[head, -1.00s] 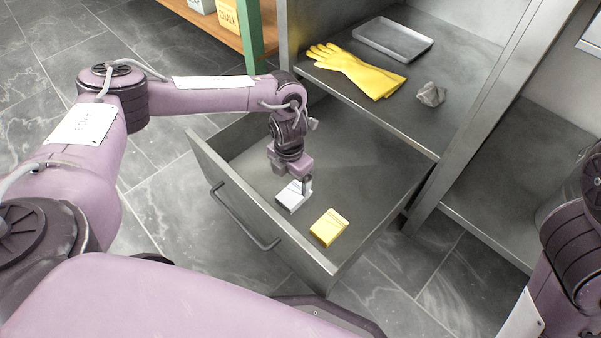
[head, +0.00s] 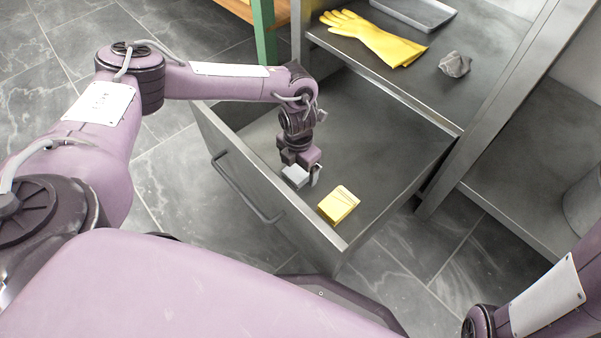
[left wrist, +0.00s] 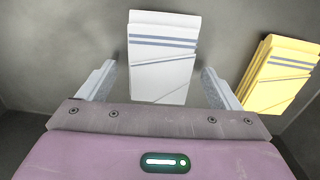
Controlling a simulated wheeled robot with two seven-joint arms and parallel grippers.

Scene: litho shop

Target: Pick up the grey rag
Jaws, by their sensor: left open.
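The grey rag (head: 455,64) is a small crumpled grey lump on the metal shelf, right of the yellow gloves. It is not in the left wrist view. My left gripper (head: 301,173) is inside the open drawer, well away from the rag and lower than it. Its jaws are open, with a white striped pad (left wrist: 162,62) showing between the two fingers in the left wrist view.
The open drawer (head: 240,178) stands in front of the shelf. A yellow pad (head: 339,205) lies in it right of the white one. Yellow gloves (head: 375,40) and a grey tray (head: 415,12) rest on the shelf. The drawer's right part is clear.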

